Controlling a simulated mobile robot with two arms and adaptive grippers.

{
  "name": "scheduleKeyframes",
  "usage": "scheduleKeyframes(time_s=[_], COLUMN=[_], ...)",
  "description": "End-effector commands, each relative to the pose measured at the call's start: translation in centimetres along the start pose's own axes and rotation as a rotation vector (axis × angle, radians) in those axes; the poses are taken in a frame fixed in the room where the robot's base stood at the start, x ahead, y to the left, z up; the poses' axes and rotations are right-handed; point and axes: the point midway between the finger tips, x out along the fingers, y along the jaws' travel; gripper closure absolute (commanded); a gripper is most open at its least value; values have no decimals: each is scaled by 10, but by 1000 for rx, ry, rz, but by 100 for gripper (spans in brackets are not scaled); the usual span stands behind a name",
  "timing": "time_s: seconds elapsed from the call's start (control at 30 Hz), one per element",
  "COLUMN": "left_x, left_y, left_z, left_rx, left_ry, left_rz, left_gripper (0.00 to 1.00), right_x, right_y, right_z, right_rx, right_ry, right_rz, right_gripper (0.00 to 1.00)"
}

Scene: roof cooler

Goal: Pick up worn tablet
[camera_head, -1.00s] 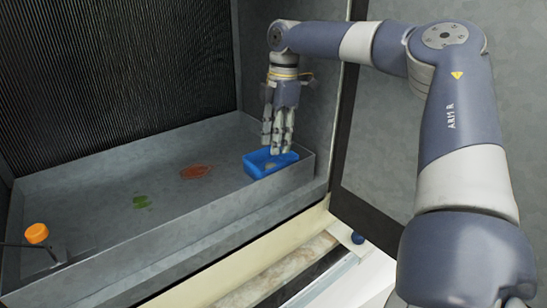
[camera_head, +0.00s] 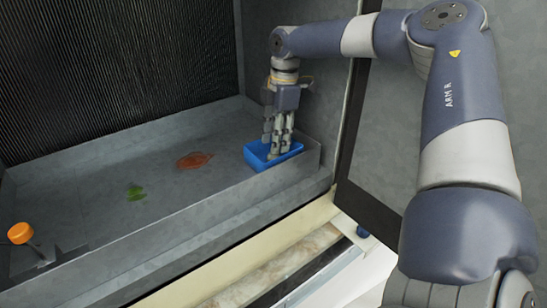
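A small blue tray (camera_head: 262,164) sits in the right end of the grey metal basin. My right gripper (camera_head: 277,150) points straight down with its fingertips inside the tray, below the rim. Its fingers are close together, and I cannot tell whether they are open or closed on something. No worn tablet can be made out now, as the fingers and tray wall cover most of the tray floor. My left gripper is out of view.
The grey basin (camera_head: 100,208) has a raised front wall. A reddish-brown stain (camera_head: 195,160) and a green patch (camera_head: 136,193) lie on its floor. An orange float (camera_head: 20,233) on an arm is at the left. A dark ribbed panel (camera_head: 110,70) stands behind.

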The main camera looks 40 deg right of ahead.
Motion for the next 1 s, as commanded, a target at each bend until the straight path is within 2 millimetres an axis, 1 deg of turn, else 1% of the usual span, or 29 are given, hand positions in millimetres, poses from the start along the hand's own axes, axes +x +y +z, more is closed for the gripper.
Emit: scheduleKeyframes(time_s=[0.03,0.1,0.2,0.3,0.5,0.53,0.6,0.93,1.0], left_x=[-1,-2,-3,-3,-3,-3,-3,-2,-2], left_y=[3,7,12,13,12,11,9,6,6], left_z=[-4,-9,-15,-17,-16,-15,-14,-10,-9], left_rx=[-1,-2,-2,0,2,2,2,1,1], left_ry=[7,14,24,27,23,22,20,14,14], left_rz=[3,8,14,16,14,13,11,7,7], left_gripper=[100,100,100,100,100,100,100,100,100], right_x=[9,20,32,38,38,38,38,38,35], right_y=[-1,-1,-1,0,0,0,0,0,0], right_z=[0,0,0,0,0,0,0,0,-1], right_rx=[-1,-1,-1,-1,-1,-1,-1,-1,-1], right_ry=[-1,-2,-2,-1,0,0,0,0,0], right_rz=[-3,-4,-3,-1,0,0,0,0,2], right_gripper=[64,64,64,64,64,66,80,81,81])
